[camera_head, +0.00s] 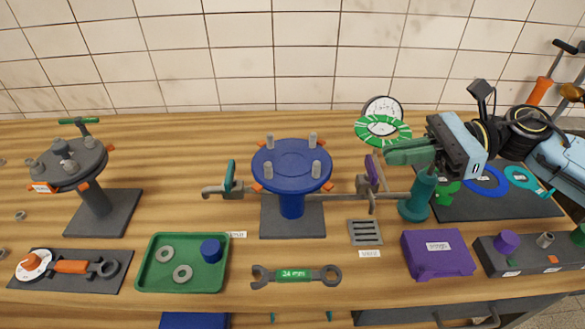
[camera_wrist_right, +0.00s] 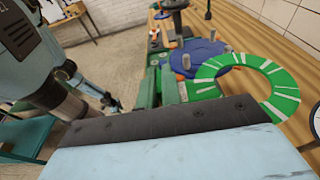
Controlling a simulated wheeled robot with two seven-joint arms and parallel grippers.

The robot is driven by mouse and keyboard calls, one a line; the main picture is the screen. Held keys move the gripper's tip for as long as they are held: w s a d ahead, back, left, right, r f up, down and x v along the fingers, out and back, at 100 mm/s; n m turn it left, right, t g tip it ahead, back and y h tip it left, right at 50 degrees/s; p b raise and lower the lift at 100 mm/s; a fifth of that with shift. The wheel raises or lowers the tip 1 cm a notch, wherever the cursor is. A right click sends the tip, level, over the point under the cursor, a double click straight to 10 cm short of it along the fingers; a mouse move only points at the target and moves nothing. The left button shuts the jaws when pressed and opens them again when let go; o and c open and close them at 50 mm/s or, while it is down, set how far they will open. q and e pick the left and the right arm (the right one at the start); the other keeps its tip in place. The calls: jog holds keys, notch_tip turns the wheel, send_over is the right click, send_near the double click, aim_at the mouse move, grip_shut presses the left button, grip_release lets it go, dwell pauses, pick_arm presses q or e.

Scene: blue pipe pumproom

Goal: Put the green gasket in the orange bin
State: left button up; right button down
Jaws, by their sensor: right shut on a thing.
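The green gasket (camera_head: 366,133) is a flat ring with white radial marks. It is held in the air above the back of the bench, in front of a round gauge. My right gripper (camera_head: 394,152), with green fingers, is shut on the gasket's near right edge. In the right wrist view the gasket (camera_wrist_right: 284,103) spreads out to the right of the green fingers (camera_wrist_right: 168,86). My left gripper is not in view. I see no orange bin in either view.
A blue flange stand (camera_head: 291,205) is at the bench's middle, with a dark stand (camera_head: 94,205) at left. A green tray (camera_head: 147,280) and wrench (camera_head: 294,276) lie in front. A teal post (camera_head: 416,208) stands below my right gripper, near a purple box (camera_head: 437,252).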

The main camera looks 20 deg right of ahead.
jog(key=a+r+p+x, duration=0.1)
jog(key=r+p+x, duration=0.25)
jog(key=x, duration=1.25)
notch_tip(320, 180, down, 7)
jog(key=shift+w+a, duration=0.15)
jog(key=shift+a, duration=0.05)
jog(key=shift+f, duration=0.3)
jog(key=c, duration=1.6)
grip_release()
jog(key=shift+r, duration=0.1)
